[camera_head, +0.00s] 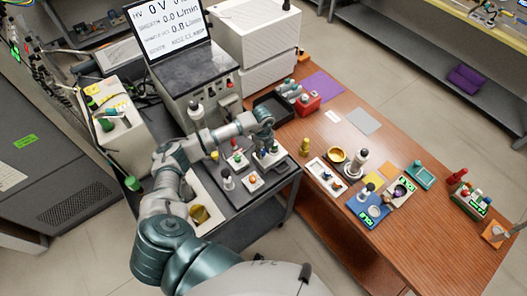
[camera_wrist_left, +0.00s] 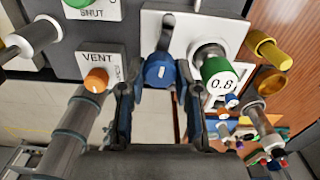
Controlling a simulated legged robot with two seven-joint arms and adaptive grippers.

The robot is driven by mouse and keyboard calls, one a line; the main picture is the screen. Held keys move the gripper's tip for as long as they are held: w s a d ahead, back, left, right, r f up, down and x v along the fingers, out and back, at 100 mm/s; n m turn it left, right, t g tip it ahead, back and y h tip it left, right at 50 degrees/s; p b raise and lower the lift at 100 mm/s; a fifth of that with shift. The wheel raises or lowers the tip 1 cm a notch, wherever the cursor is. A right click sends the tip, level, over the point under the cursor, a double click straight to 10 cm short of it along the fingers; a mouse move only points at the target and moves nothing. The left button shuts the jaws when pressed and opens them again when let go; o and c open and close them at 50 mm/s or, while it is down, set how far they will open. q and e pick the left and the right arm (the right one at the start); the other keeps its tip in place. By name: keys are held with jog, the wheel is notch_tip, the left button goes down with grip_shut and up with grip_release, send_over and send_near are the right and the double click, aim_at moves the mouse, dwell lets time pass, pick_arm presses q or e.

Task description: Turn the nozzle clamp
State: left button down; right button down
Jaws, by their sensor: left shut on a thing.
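My left arm reaches across the dark cart, and its gripper (camera_head: 267,138) is over the nozzle station (camera_head: 283,155) near the cart's right edge. In the left wrist view, the gripper (camera_wrist_left: 158,90) has its two dark fingers on either side of a blue knob with a dark upright lever, which looks like the nozzle clamp (camera_wrist_left: 158,72). The fingers are shut on this knob. In the head view the gripper hides the clamp. My right gripper does not show.
An orange knob under a VENT label (camera_wrist_left: 97,80) is close left of the fingers. The cart also carries small knob panels (camera_head: 253,181) and a display unit (camera_head: 168,32). The wooden table (camera_head: 330,215) at the right holds several small items, including a blue tray (camera_head: 357,212).

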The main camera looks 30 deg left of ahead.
pick_arm(q)
jog(key=m, duration=0.1)
jog(key=m+b, duration=0.1)
jog(key=m, duration=0.1)
jog(key=shift+w+a, duration=0.15)
jog(key=shift+a, duration=0.1)
jog(key=m+b, duration=0.2)
jog(key=m, duration=0.2)
jog(key=shift+m+b, duration=0.4)
jog(key=m+b, duration=0.2)
jog(key=m, duration=0.2)
jog(key=shift+r, duration=0.15)
jog(key=m+b, duration=0.2)
jog(key=m, duration=0.2)
jog(key=shift+m, duration=0.3)
jog(key=shift+r, duration=0.1)
